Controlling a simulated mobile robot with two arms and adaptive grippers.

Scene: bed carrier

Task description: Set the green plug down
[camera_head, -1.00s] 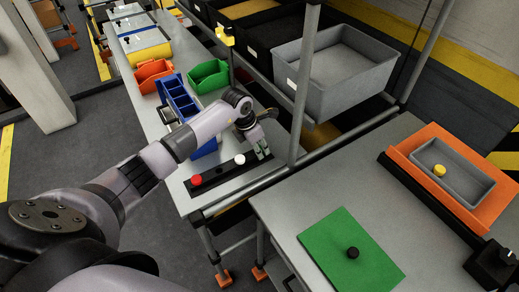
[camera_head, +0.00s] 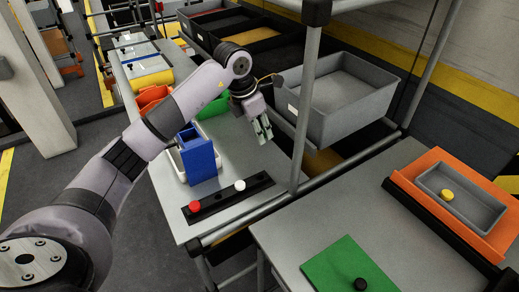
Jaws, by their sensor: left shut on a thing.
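My left gripper (camera_head: 262,131) hangs above the far right end of the black rail (camera_head: 217,200), clear of the table top. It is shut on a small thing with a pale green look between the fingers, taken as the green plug. The fingers hide most of it. On the rail sit a red plug (camera_head: 195,206) at the left and a white plug (camera_head: 240,185) further right. The right end of the rail is bare. My right gripper is out of view.
A grey crate (camera_head: 345,98) and an upright post (camera_head: 304,105) stand close right of the gripper. A green board (camera_head: 335,262) with a black knob lies on the nearer table.

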